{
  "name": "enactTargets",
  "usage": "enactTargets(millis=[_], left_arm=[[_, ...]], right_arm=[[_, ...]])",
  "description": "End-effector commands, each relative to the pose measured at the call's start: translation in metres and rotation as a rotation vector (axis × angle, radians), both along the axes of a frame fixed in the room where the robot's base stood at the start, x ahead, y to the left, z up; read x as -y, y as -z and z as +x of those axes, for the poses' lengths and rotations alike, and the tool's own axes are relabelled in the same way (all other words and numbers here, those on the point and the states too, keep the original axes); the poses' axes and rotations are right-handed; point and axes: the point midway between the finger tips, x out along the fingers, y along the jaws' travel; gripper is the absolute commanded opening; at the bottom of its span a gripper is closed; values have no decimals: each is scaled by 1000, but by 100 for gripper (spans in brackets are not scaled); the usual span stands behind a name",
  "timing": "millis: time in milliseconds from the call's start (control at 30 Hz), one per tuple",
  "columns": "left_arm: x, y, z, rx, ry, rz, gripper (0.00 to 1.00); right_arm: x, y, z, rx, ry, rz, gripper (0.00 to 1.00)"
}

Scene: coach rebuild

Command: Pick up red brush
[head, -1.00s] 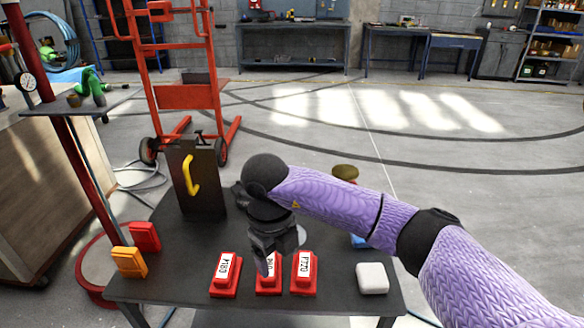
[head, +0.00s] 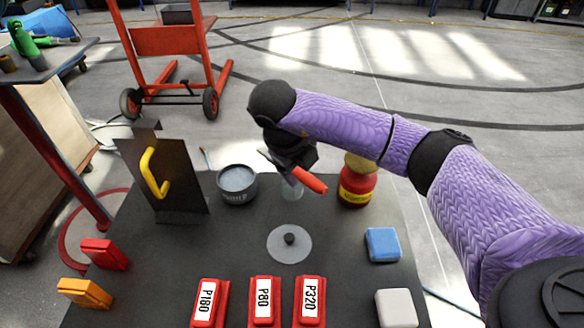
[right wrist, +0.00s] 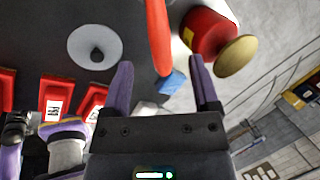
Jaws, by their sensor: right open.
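My right gripper (head: 284,166) is just above and left of the handle, open. In the right wrist view the red brush handle (right wrist: 158,38) lies ahead of the gap between the two purple fingers of my right gripper (right wrist: 161,75), and the gap is empty. Contact cannot be told.
A grey pot (head: 238,184) stands left of the brush. A red container with a yellowish top (head: 356,188) stands close right. A grey disc with a black knob (head: 289,243), a blue block (head: 383,244) and labelled red blocks (head: 264,300) lie nearer. An upright dark plate (head: 185,190) has a yellow handle.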

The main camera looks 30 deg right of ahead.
Motion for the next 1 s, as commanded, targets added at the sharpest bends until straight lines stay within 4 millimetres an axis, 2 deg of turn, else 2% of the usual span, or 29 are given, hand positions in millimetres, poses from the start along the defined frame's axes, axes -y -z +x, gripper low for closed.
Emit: enactTargets(millis=[33, 200, 467, 800, 833, 1000], left_arm=[[-2, 7, -3, -8, 1, 4, 65], [-5, 15, -6, -14, -2, 9, 65], [-5, 14, -3, -10, -4, 10, 65], [-5, 15, 4, 2, -3, 8, 65], [-5, 15, 4, 2, -3, 8, 65], [-4, 15, 4, 2, -1, 8, 65]], right_arm=[[5, 16, -1, -5, 3, 0, 77], [15, 41, 2, -2, 1, 0, 77], [16, 42, 2, 0, 0, 1, 75], [16, 41, 2, 0, 0, 1, 3], [16, 41, 2, 0, 0, 1, 0], [16, 41, 2, 1, 0, 1, 0]])
